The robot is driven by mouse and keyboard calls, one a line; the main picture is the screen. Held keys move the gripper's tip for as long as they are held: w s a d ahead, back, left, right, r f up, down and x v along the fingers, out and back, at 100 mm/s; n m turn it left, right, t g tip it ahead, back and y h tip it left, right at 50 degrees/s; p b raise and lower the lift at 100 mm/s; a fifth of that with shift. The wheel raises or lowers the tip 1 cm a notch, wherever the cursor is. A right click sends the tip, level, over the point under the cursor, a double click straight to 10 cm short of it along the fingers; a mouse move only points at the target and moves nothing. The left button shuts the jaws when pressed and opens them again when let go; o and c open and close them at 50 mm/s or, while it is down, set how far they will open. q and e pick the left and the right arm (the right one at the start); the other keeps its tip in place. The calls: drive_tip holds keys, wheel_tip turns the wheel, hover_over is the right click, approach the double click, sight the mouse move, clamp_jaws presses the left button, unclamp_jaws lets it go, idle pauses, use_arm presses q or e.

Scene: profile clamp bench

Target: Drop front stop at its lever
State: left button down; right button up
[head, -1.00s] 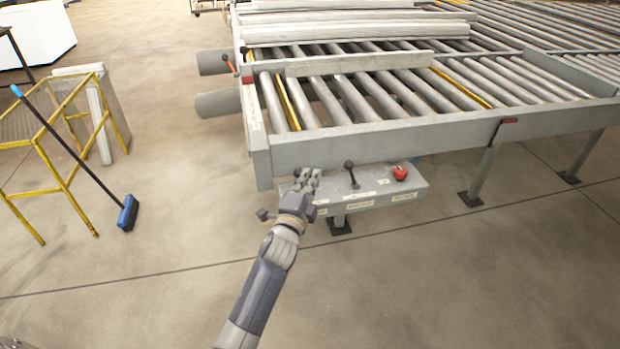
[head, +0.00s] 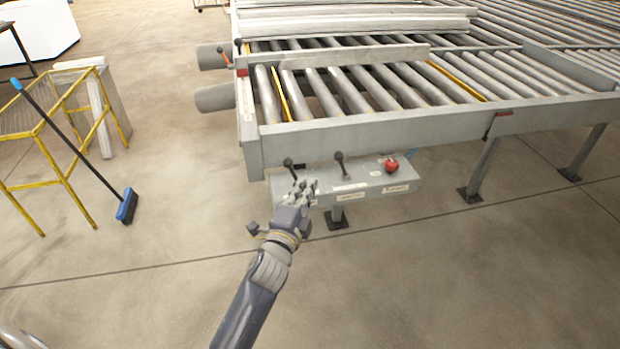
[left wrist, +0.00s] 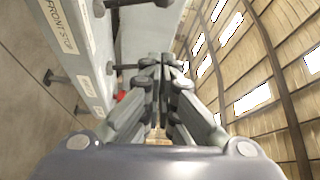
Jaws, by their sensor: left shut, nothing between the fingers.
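A grey control box (head: 378,201) hangs under the front beam of the roller table. Two black-knobbed levers stand on it, a left lever (head: 289,164) and a right lever (head: 340,158), both roughly upright. In the left wrist view a "FRONT STOP" label (left wrist: 62,27) shows on the box face, at the nearer end. One lever (left wrist: 135,3) crosses the top edge there, and another lever (left wrist: 125,67) shows just behind the fingertips. My left gripper (head: 302,187) is shut and empty, just in front of the box's left end below the left lever. It shows in the left wrist view too (left wrist: 163,60).
A red button (head: 392,165) sits right of the levers on the box. The roller table's front beam (head: 400,133) runs above the box. A yellow-framed stand (head: 62,160) and a blue broom (head: 127,206) are at the left. The floor in front is clear.

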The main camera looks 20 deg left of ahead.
use_arm(q)
drive_tip(key=shift+s+d+f, duration=0.1)
drive_tip(key=shift+s, duration=1)
use_arm(e)
drive_tip(key=shift+d+f, duration=0.2)
drive_tip(key=shift+d, duration=1.1)
drive_tip(key=shift+a, duration=0.1)
